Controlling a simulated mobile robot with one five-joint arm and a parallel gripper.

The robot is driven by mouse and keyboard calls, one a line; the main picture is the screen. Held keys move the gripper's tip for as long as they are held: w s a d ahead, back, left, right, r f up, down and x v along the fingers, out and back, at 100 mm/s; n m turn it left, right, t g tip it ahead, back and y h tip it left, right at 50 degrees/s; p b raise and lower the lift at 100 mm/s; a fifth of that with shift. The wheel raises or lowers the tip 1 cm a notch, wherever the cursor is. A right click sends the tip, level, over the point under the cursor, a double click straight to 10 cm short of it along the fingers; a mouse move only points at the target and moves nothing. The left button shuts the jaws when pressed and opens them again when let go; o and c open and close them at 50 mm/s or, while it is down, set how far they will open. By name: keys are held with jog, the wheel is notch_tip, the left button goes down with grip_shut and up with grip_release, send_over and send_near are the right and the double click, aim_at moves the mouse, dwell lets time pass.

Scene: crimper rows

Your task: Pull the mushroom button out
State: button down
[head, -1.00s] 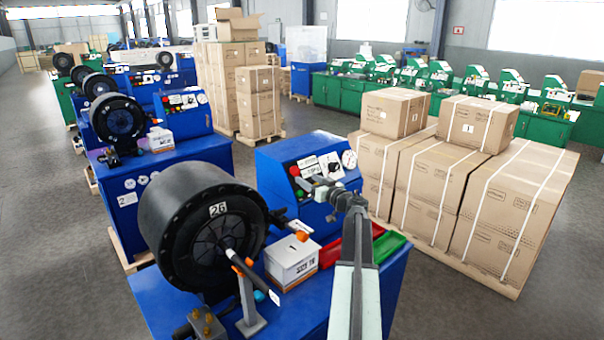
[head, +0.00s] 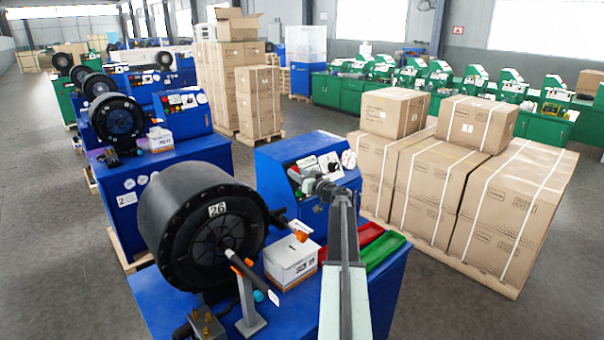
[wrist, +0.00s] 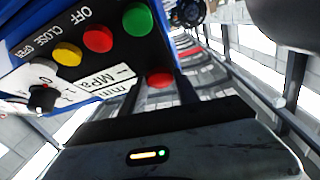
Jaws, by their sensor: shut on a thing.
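The mushroom button (wrist: 160,78) is a round red cap showing between the two fingers in the wrist view, at the edge of the control panel. My gripper (wrist: 159,88) is shut on it, one finger on each side. In the head view the red button (head: 294,170) shows at the left end of the blue machine's sloping panel, with my gripper (head: 304,184) reaching it from the right. The fingertips are small and partly hidden there. How far the button stands out cannot be told.
Beside it on the panel are a green button (wrist: 138,19), a red button (wrist: 98,39), a yellow button (wrist: 67,53) and a black knob (wrist: 42,98). A black crimper head (head: 205,225), a white box (head: 291,262) and a green tray (head: 383,250) stand nearby.

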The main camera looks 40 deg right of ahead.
jog(key=shift+s+r+p, duration=0.4)
jog(key=shift+s, duration=0.1)
jog(key=shift+f, duration=0.15)
jog(key=c, duration=1)
grip_release()
jog(key=shift+o, duration=0.5)
jog(key=shift+s, duration=0.1)
jog(key=s+a, duration=0.1)
jog(key=s, duration=0.6)
jog(key=shift+s+a, duration=0.15)
jog(key=shift+s, duration=0.1)
